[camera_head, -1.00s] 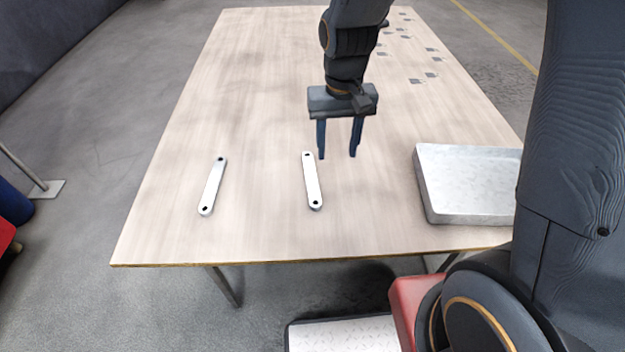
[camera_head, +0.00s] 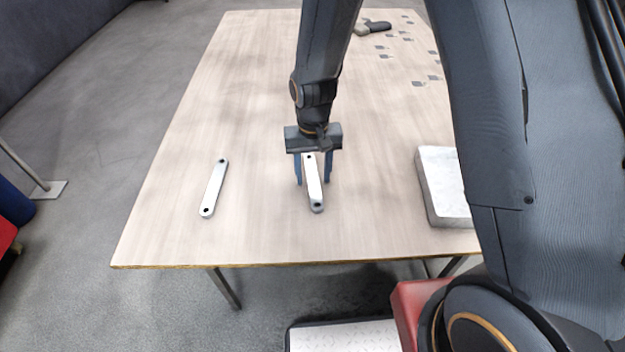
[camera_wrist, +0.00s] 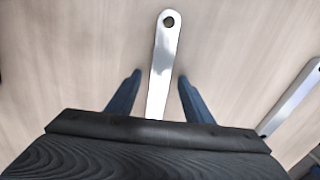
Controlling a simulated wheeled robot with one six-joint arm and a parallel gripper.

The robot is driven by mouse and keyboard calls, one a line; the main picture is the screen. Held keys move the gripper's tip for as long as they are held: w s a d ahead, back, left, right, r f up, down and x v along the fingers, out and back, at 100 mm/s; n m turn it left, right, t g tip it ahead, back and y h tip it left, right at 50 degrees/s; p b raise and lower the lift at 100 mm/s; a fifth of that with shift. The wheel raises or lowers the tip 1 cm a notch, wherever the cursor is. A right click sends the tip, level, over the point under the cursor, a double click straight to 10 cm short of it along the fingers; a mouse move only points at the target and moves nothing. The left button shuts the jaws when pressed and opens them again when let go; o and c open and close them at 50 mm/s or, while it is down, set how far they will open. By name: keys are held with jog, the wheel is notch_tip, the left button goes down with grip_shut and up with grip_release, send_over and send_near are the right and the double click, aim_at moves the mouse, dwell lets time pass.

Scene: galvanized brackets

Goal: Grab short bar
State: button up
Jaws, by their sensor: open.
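Two flat silver bars with a hole at each end lie on the wooden table. One bar (camera_head: 313,183) lies near the table's middle, and the other bar (camera_head: 213,188) lies to its left. They look close in length, and I cannot tell for sure which is shorter. My gripper (camera_head: 313,183) is open, with one blue finger on each side of the middle bar's far part. In the wrist view the middle bar (camera_wrist: 164,70) runs between the open fingers (camera_wrist: 158,80), apart from both. The gripper body hides its other end. The other bar (camera_wrist: 292,98) shows at the right edge.
A grey metal block or tray (camera_head: 443,187) stands on the table (camera_head: 260,235) to the right, partly hidden by my arm. Several small grey squares and a dark tool-like object (camera_head: 374,27) lie at the far right. The table's left side is mostly clear.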

jog(key=shift+f, duration=0.2)
grip_shut()
jog(key=shift+r, duration=0.2)
